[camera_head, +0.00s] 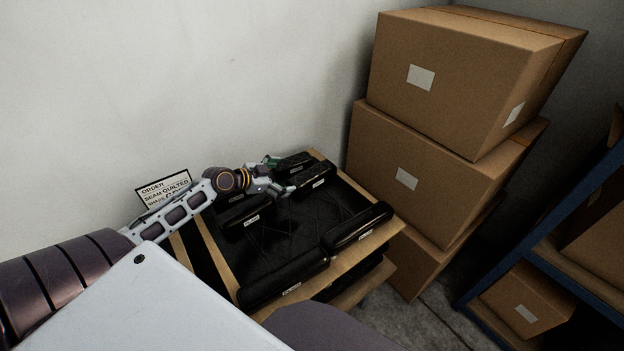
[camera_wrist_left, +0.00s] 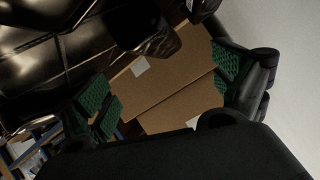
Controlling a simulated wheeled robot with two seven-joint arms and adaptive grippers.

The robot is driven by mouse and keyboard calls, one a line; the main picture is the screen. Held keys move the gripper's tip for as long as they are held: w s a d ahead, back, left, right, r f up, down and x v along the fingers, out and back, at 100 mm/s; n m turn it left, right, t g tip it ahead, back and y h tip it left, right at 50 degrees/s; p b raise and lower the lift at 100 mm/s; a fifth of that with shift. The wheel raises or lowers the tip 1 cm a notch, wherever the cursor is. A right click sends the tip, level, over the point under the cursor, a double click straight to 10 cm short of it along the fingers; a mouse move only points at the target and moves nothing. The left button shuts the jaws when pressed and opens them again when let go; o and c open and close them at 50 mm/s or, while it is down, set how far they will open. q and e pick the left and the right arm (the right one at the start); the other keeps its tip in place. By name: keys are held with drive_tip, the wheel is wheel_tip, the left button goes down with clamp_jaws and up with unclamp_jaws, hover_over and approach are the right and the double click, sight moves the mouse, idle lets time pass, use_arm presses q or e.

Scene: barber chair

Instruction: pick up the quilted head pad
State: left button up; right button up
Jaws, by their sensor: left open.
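Several black pads with small white labels lie on a dark, wood-edged surface in the head view. One pad at the back (camera_head: 293,161) and the one beside it (camera_head: 317,177) seem to have a textured cover. I cannot tell for sure which is the quilted head pad. My left gripper (camera_head: 276,178) is open close to these two back pads, partly in front of them. In the left wrist view its green-lined fingers (camera_wrist_left: 163,88) stand wide apart with no pad clearly between them. Glossy black padding (camera_wrist_left: 70,50) fills the upper left there. My right gripper is not in view.
More black pads lie at the left (camera_head: 245,212), front (camera_head: 283,280) and right (camera_head: 358,227) of the surface. An order sign (camera_head: 163,188) reads "seam quilted". Stacked cardboard boxes (camera_head: 425,150) stand close on the right, a blue shelf (camera_head: 540,245) beyond. A wall is behind.

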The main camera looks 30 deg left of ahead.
sight(307, 176)
use_arm(q)
drive_tip(key=shift+x, duration=3.35)
drive_tip(key=shift+w+d+f, duration=0.15)
drive_tip(key=shift+w+f, duration=0.1)
drive_tip(key=shift+w, duration=0.1)
drive_tip(key=shift+w+f, duration=0.1)
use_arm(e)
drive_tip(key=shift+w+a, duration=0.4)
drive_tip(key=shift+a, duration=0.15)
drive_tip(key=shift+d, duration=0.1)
